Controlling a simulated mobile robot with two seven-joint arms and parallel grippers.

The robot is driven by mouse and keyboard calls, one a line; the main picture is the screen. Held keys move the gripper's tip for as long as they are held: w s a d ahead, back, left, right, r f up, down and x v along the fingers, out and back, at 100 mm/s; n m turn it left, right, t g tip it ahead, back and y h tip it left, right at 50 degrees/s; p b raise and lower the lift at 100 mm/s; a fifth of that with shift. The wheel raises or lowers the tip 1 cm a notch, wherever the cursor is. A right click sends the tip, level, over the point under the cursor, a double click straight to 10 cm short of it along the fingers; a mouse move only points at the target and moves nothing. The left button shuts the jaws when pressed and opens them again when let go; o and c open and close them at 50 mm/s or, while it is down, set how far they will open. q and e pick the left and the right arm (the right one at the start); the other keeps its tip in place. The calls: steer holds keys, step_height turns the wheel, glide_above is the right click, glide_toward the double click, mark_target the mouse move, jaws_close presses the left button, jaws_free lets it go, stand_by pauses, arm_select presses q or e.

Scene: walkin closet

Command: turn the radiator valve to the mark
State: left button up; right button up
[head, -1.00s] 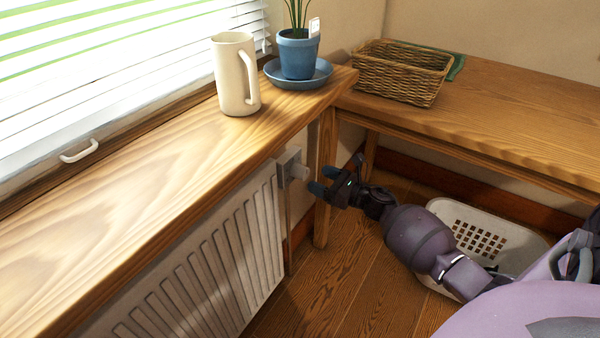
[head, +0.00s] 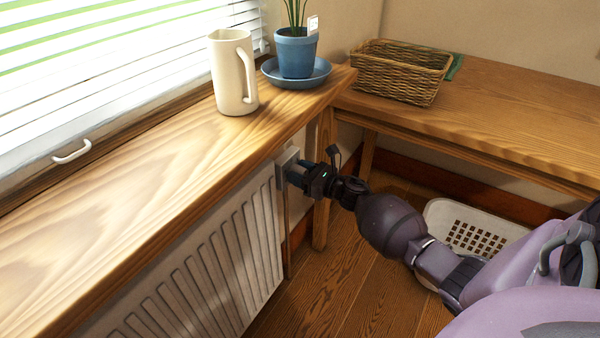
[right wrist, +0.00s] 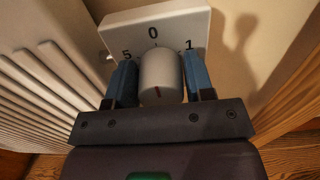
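The radiator valve is a pale grey round knob (right wrist: 160,76) with a short red line on its end face. It sits in front of a white plate (right wrist: 186,22) marked 5, 0 and 1; the plate's edge also shows in the head view (head: 284,160), beside the radiator's top corner. My right gripper (right wrist: 161,82) has one blue finger on each side of the knob, very close to it. Whether the fingers press on it is unclear. In the head view my right gripper (head: 297,175) hides the knob. My left gripper is not in view.
The white ribbed radiator (head: 205,265) stands under the wooden sill (head: 130,185). A cream mug (head: 231,75) and a blue plant pot on a saucer (head: 297,78) stand on the sill. A wooden bench (head: 510,120) bears a wicker basket (head: 398,75). A white laundry basket (head: 475,225) is below.

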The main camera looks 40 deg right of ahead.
steer(key=c, duration=0.5)
steer(key=shift+o, duration=0.2)
steer(key=shift+m, duration=0.3)
